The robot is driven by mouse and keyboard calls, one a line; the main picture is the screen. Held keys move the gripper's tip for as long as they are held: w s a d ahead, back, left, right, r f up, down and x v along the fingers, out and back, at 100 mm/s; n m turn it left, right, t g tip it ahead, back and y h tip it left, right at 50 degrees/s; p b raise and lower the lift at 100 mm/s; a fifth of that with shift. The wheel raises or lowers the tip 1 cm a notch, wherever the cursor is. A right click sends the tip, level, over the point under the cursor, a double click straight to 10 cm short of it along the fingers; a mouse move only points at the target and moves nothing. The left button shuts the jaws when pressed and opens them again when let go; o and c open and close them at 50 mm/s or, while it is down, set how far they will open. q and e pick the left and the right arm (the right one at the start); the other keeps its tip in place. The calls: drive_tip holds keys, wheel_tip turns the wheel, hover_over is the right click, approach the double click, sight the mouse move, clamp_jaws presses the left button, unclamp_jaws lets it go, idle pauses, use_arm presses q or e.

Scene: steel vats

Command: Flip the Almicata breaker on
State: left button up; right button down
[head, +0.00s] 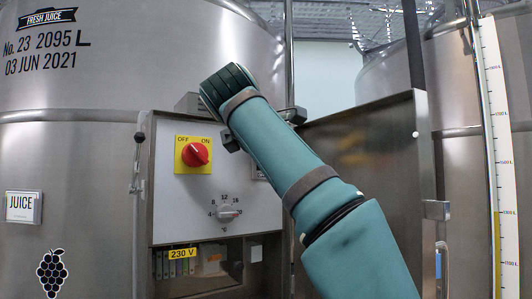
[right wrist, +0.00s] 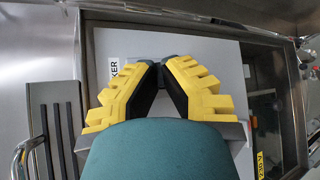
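A grey control panel (head: 168,215) is set on the steel vat. It carries a red rotary switch (head: 196,154) on a yellow plate marked OFF and ON, and its exact position is hard to tell. A partly covered label ending in "KER" (right wrist: 114,68) shows in the right wrist view. I cannot read the name Almicata. My right gripper (right wrist: 162,66) has its yellow fingers converging to their tips in front of the panel near this label. They look shut, with nothing clearly held between them. My wrist hides the gripper in the head view. My left gripper is not in view.
A white temperature dial (head: 227,212) sits below the switch. A 230 V label (head: 182,253) marks a recess with small modules. An open steel door (head: 375,170) stands right of the panel. A level scale (head: 498,150) is at the far right.

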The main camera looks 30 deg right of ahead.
drive_tip(key=c, duration=1.4)
unclamp_jaws()
drive_tip(key=shift+d, duration=0.1)
drive_tip(key=v, duration=1.2)
drive_tip(key=shift+w, duration=0.1)
